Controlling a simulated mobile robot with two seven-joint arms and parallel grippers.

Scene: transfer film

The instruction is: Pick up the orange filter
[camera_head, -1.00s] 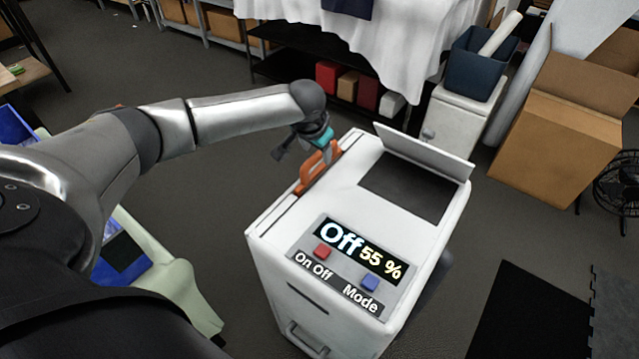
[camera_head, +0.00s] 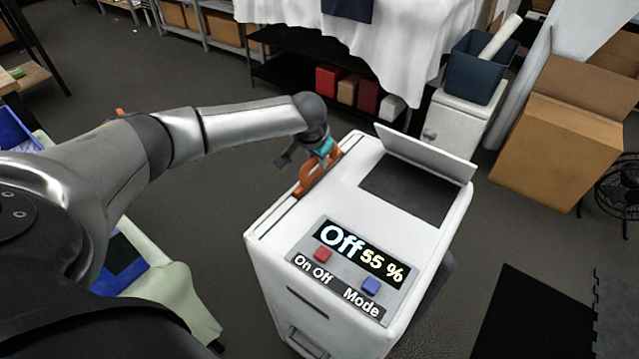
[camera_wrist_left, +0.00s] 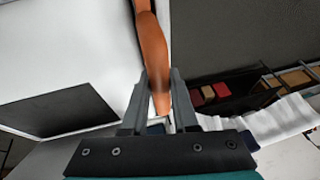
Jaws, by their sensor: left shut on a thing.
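The orange filter (camera_head: 308,179) stands in the slot along the left edge of the top of the white machine (camera_head: 285,262), with its upper part showing above the slot and the rest hidden inside. My left gripper (camera_head: 305,158) is at the far end of the filter. In the left wrist view, the orange filter (camera_wrist_left: 152,50) runs down between the two grey fingers of my left gripper (camera_wrist_left: 158,90), which is shut on it. My right gripper is not in view.
A raised white lid (camera_head: 425,155) stands on the machine's far side beside a dark opening (camera_head: 408,190). A cardboard box (camera_head: 545,140) and a blue bin (camera_head: 475,68) stand behind to the right.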

